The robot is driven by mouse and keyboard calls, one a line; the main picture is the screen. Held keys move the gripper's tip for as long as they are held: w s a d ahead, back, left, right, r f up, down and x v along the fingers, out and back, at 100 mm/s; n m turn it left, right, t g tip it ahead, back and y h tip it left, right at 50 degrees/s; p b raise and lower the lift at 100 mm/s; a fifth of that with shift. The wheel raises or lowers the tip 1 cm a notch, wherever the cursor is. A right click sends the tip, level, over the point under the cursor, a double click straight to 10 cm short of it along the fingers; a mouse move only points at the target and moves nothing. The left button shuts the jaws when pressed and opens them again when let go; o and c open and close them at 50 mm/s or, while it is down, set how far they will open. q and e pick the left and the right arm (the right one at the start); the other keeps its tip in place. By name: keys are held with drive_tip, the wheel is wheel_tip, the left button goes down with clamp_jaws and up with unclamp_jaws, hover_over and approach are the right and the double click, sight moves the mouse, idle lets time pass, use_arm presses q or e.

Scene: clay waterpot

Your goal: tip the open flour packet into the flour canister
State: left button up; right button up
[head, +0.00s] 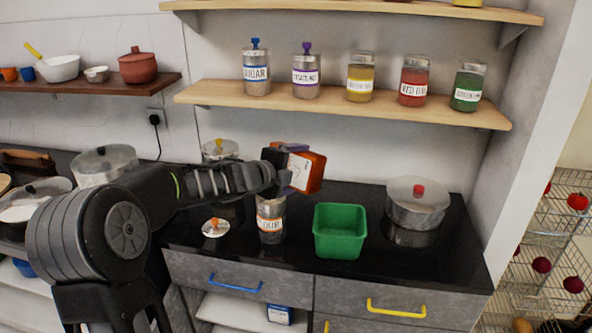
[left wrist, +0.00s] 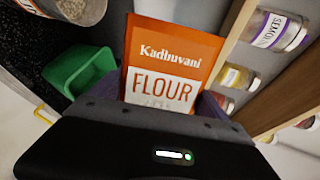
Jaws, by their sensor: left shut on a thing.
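The orange and white flour packet (head: 309,172) is held in my left gripper (head: 286,168), whose jaws are shut on it. It is tilted in the head view, above and slightly right of the flour canister. In the left wrist view the packet (left wrist: 170,65) shows its "Kadhuvani FLOUR" label between the fingers; its mouth cannot be made out. The flour canister (head: 270,222), clear with an orange-banded label, stands on the black counter below the gripper. A lid with an orange knob (head: 215,228) lies on the counter to its left. My right gripper is not in view.
A green bin (head: 340,232) stands right of the canister, and a steel pot (head: 417,205) with a red knob is farther right. Another canister (head: 220,149) stands behind my arm. A shelf (head: 340,107) with several labelled jars hangs above.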

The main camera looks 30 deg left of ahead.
use_arm(q)
drive_tip(key=f+b, duration=0.1)
drive_tip(key=b, duration=0.1)
drive_tip(key=m+b, duration=0.1)
drive_tip(key=b, duration=0.1)
drive_tip(key=shift+d+f+y+b, duration=0.3)
drive_tip(key=shift+f+y, duration=0.05)
drive_tip(key=shift+y, duration=0.05)
drive_tip(key=shift+f+m+b, duration=0.1)
drive_tip(key=shift+m+b, duration=0.3)
drive_tip(key=shift+b, duration=0.15)
